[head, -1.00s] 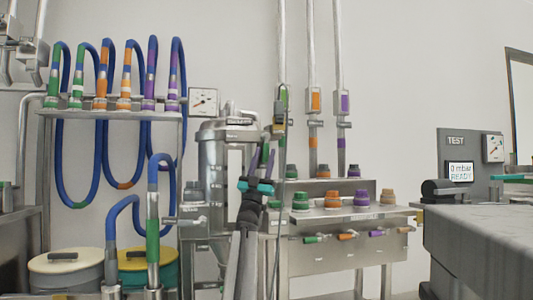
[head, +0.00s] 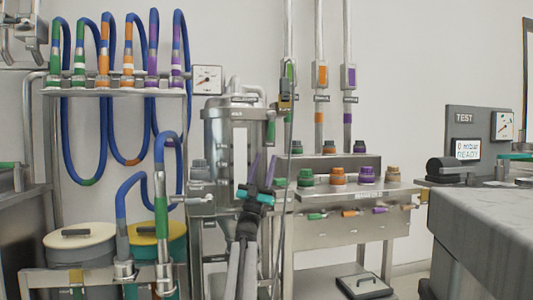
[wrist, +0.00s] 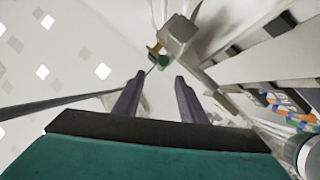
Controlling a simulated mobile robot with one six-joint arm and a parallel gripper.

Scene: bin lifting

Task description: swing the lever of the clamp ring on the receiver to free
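The receiver (head: 215,150) is a steel cylinder with a pale window strip, at the centre of the head view. A clamp ring (head: 222,102) runs round its top under the lid. A green grip (head: 271,131) hangs at the ring's right side and looks like the lever, but its joint is too small to make out. My gripper (head: 263,168) points upward in front of the receiver's right side, below the green grip. In the wrist view my gripper (wrist: 156,88) has its two purple fingers apart with nothing between them. A small green part (wrist: 163,60) shows beyond the fingertips; I cannot tell which part it is.
A pendant (head: 286,97) hangs on a cable close right of the gripper. A bench (head: 310,195) with coloured couplings stands to the right, a grey table (head: 490,220) at far right. Blue hoses (head: 68,150) and lidded drums (head: 80,255) are at left. A black hatch (head: 364,285) lies low.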

